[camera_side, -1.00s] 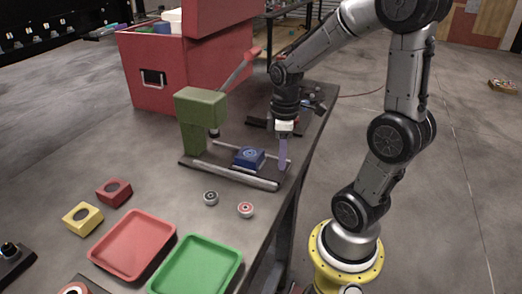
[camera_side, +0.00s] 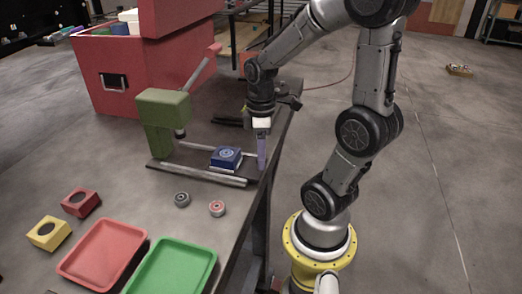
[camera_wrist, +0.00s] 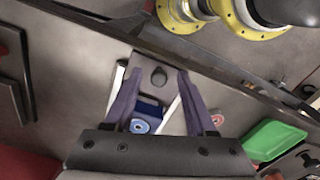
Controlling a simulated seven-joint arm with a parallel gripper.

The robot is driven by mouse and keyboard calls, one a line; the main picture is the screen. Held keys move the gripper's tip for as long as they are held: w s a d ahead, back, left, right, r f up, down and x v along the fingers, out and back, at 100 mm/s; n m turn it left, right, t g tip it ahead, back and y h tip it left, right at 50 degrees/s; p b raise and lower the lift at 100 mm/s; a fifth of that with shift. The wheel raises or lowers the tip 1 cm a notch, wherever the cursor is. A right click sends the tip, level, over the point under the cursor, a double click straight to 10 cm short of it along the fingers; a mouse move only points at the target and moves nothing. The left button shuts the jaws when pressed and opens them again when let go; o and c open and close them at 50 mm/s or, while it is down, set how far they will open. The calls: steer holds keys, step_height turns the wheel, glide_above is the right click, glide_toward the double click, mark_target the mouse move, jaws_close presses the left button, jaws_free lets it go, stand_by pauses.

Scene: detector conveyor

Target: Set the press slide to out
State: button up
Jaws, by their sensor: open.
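The press has a green frame (camera_side: 165,112) with a red lever (camera_side: 197,72) raised up and right. Its slide carries a blue block (camera_side: 226,157) between two pale rails (camera_side: 212,176), to the right of the press head. The block also shows in the wrist view (camera_wrist: 148,112). My gripper (camera_side: 262,165) points down at the right end of the rails. Finger contact cannot be told.
Two small round bearings (camera_side: 182,199) (camera_side: 217,208) lie in front of the press. A red tray (camera_side: 103,252), a green tray (camera_side: 172,268), a red block (camera_side: 80,203) and a yellow block (camera_side: 48,233) are nearer. A red box (camera_side: 130,70) stands behind.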

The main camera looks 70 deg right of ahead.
step_height(320, 180, up, 14)
stand_by(0.6)
steer(key=shift+f, duration=0.1)
steer(key=a+f+m+t, duration=0.1)
steer(key=a+f+t, duration=0.1)
steer(key=a, duration=0.4)
steer(key=s+a+f+m+t, duration=0.1)
steer(key=a+f+m+t, duration=0.1)
steer(key=a, duration=0.4)
steer(key=shift+s+m+t, duration=0.2)
steer(key=shift+m+t, duration=0.1)
steer(key=shift+t, duration=0.5)
stand_by(1.2)
